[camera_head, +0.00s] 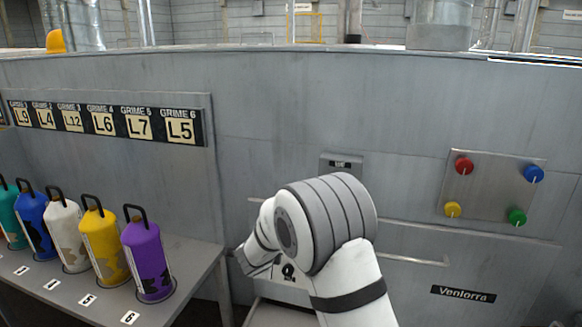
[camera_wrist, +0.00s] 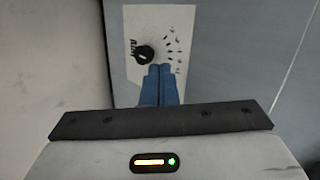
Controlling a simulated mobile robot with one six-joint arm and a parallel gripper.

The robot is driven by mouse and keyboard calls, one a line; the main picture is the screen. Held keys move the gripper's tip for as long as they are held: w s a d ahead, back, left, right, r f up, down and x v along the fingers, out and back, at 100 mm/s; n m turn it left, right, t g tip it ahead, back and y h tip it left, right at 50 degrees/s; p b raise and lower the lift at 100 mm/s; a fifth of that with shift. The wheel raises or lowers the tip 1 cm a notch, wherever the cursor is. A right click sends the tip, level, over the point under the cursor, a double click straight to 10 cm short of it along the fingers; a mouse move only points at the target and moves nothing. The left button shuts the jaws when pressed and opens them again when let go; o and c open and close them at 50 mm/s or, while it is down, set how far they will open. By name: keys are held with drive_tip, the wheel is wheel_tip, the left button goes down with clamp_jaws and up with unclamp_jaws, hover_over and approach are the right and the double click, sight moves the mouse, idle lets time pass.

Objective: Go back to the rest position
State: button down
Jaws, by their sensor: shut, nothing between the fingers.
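My gripper (camera_wrist: 160,72) shows in the wrist view as two blue fingers, closed against each other with nothing between them. Its tips are over the lower part of a white panel (camera_wrist: 182,17) with a black dial (camera_wrist: 145,54) and small marks around it. I cannot tell whether the tips touch the panel. In the head view my white and grey arm rises from the bottom centre and bends to the left, in front of the grey machine wall. The fingers are not clear there.
Several capped cylinders, including a purple one (camera_head: 147,258) and a yellow one (camera_head: 105,247), stand on a grey shelf (camera_head: 190,262) at left. Above is a label board (camera_head: 105,122). A button plate (camera_head: 492,190) is at right. A handle bar (camera_head: 415,259) runs behind my arm.

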drive_tip(key=s+d+r+n+g+y, duration=0.1)
drive_tip(key=s+d+r+n+y, duration=0.15)
drive_tip(key=s+r+n, duration=0.35)
drive_tip(key=s+d+r+n+y, duration=0.2)
drive_tip(key=s+d+r+n, duration=0.25)
drive_tip(key=r, duration=0.35)
drive_tip(key=s+d+n+g+h, duration=0.1)
drive_tip(key=s+d+n+g, duration=0.1)
drive_tip(key=s+d, duration=0.3)
drive_tip(key=s+d+n+g+h, duration=0.1)
drive_tip(key=s+d, duration=0.4)
drive_tip(key=s, duration=0.7)
drive_tip(key=s+d+n+g+h, duration=0.1)
drive_tip(key=s+d+n+g, duration=0.1)
drive_tip(key=s+d+n, duration=0.3)
drive_tip(key=s+d, duration=0.1)
drive_tip(key=s, duration=0.3)
drive_tip(key=shift+s+r+g, duration=0.15)
drive_tip(key=shift+s+g, duration=0.15)
drive_tip(key=shift+g, duration=0.1)
drive_tip(key=shift+n+h, duration=0.25)
